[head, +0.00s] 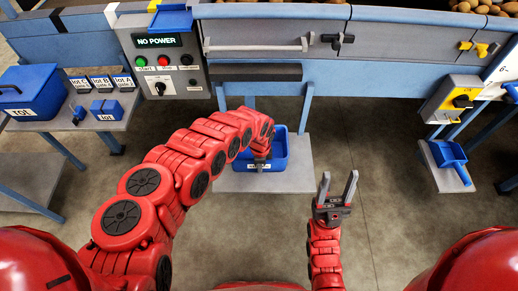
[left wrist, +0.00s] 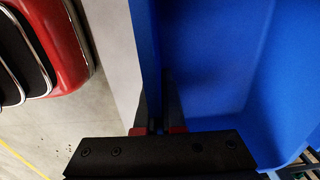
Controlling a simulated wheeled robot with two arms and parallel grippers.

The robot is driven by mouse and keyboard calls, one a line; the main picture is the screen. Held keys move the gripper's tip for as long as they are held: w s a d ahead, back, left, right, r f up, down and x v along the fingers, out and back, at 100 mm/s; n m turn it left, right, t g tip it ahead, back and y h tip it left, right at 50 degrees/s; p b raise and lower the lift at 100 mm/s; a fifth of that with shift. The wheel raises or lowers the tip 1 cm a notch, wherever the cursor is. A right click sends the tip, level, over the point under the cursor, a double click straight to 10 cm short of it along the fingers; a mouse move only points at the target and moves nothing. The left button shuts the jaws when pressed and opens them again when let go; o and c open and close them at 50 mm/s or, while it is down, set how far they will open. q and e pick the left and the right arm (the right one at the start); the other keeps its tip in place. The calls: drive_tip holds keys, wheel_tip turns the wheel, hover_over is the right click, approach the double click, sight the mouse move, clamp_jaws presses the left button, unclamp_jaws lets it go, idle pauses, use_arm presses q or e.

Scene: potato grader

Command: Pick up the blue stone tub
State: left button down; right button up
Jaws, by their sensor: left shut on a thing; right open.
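The blue stone tub (head: 277,178) stands on a low grey platform (head: 306,155) under the machine in the head view. Its inside fills the right of the left wrist view (left wrist: 215,60). My left gripper (head: 262,158) reaches down to the tub. In the left wrist view my left gripper (left wrist: 162,110) is shut on the tub's wall, with one finger on each side of it. My left arm hides part of the tub in the head view. My right gripper (head: 337,190) is open and empty, right of the platform, above the floor.
A grey side table (head: 45,125) at left holds a lidded blue box (head: 30,92) and small blue lot items (head: 107,110). A blue scoop (head: 448,158) is on a grey shelf at right. The machine frame (head: 360,80) spans above the tub. Floor at centre right is clear.

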use_arm(q)
drive_tip(key=shift+r, duration=0.1)
drive_tip(key=shift+w+r, duration=0.15)
drive_tip(key=shift+r, duration=0.3)
wheel_tip(320, 180, up, 3)
drive_tip(key=shift+a+f, duration=0.1)
drive_tip(key=s+r+p, duration=0.1)
drive_tip(key=s+p, duration=0.8)
drive_tip(key=s, duration=0.7)
drive_tip(key=shift+s+r, duration=0.1)
drive_tip(key=shift+s, duration=0.05)
drive_tip(key=shift+d, duration=0.2)
